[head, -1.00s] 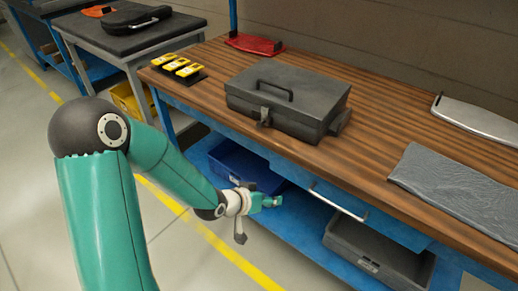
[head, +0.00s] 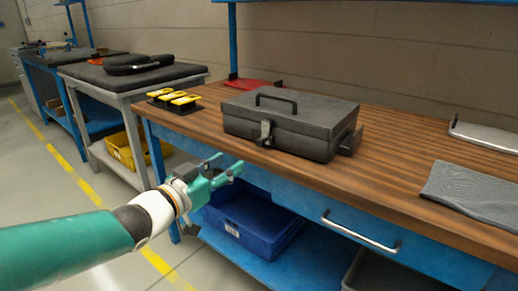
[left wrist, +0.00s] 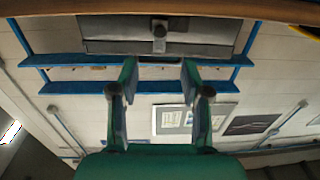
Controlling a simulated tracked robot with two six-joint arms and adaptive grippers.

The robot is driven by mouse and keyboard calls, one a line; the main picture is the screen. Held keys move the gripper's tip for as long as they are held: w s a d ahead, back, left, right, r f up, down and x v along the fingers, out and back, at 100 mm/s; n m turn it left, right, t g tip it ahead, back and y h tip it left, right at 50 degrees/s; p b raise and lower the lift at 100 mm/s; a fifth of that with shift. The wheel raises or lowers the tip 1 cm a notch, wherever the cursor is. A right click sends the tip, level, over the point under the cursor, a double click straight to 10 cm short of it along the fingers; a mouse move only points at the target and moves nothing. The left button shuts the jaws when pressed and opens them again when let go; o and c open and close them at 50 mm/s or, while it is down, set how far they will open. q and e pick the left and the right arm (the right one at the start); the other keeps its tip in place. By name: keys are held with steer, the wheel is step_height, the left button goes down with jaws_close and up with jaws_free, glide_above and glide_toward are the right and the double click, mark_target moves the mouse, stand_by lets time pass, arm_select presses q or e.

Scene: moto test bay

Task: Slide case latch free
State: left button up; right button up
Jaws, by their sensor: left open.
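The case latch (head: 265,133) is a small metal piece on the front face, near the bench's front edge. My left gripper (head: 227,166) is open and empty, in front of the bench edge, lower than the latch and to its left, apart from it. In the left wrist view the two open fingers (left wrist: 157,85) point toward the case (left wrist: 205,30), with the latch (left wrist: 160,30) between them and beyond. My right gripper is not in view.
Yellow items (head: 174,98) sit on the bench left of the case. A grey cloth (head: 470,190) and a metal-edged tray (head: 485,137) lie to the right. A drawer handle (head: 360,232) juts from the bench front. A blue bin (head: 250,222) stands on the lower shelf.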

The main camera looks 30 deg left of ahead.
mark_target(259, 145)
arm_select(q)
steer(key=w+b, duration=0.2)
steer(key=w, duration=1.1)
steer(key=shift+w+d, duration=0.1)
steer(key=shift+d, duration=0.05)
steer(key=shift+c, duration=0.2)
steer(key=shift+f, duration=0.1)
jaws_close()
